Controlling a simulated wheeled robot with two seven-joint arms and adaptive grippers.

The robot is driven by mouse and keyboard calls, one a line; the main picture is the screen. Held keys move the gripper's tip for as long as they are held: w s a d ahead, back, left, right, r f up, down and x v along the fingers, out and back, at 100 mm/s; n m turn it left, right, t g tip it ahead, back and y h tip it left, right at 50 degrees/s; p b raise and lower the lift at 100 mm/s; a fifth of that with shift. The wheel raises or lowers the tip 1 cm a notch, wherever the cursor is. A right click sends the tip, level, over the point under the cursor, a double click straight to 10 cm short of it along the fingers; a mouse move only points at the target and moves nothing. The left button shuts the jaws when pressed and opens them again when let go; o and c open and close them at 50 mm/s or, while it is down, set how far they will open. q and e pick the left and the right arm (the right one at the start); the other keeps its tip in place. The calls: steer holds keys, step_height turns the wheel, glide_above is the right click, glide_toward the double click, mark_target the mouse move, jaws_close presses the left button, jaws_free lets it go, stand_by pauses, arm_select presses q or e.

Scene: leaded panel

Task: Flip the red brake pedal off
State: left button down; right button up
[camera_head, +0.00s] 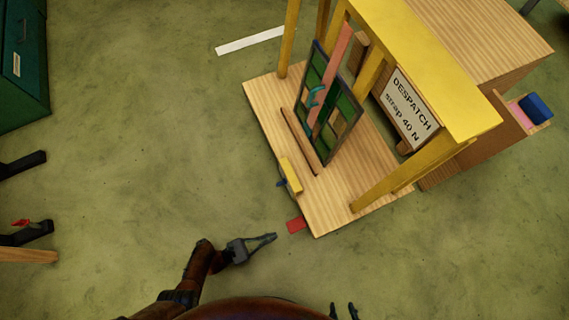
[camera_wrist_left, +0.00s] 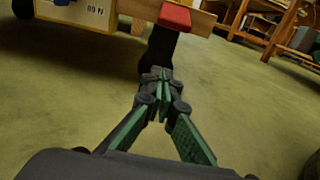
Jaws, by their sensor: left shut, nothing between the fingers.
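The red brake pedal (camera_head: 296,224) sticks out from the near corner of the wooden cart platform (camera_head: 335,217). It also shows at the top of the left wrist view (camera_wrist_left: 175,17), with a dark part below it. My left gripper (camera_head: 274,237) is shut and empty, just left of the pedal and apart from it in the head view. In the left wrist view its closed fingertips (camera_wrist_left: 157,74) are below the pedal in the picture. My right gripper (camera_head: 343,311) shows only its two spread fingertips at the bottom edge of the head view.
A leaded panel (camera_head: 343,115) stands on the cart under a yellow frame (camera_head: 440,75) with a DESPATCH sign (camera_head: 408,107). A yellow block (camera_head: 291,174) sits at the cart's edge. A green cabinet (camera_head: 22,60) is at left. The floor left of the cart is mostly clear.

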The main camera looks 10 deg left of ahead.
mark_target(296, 225)
arm_select(q)
steer(key=b+x, duration=0.1)
steer(key=x, duration=0.7)
steer(key=shift+s+a+r, duration=0.2)
steer(key=shift+a+r, duration=0.1)
steer(key=shift+r, duration=0.35)
steer(key=shift+s+a+r, duration=0.2)
steer(key=shift+a+r, duration=0.05)
steer(key=shift+r, duration=0.35)
steer(key=shift+s+a+r, duration=0.2)
steer(key=shift+a+r, duration=0.1)
steer(key=shift+r, duration=0.35)
arm_select(e)
steer(key=shift+s+f+t, duration=0.3)
steer(key=shift+f, duration=0.05)
arm_select(q)
steer(key=shift+r, duration=0.1)
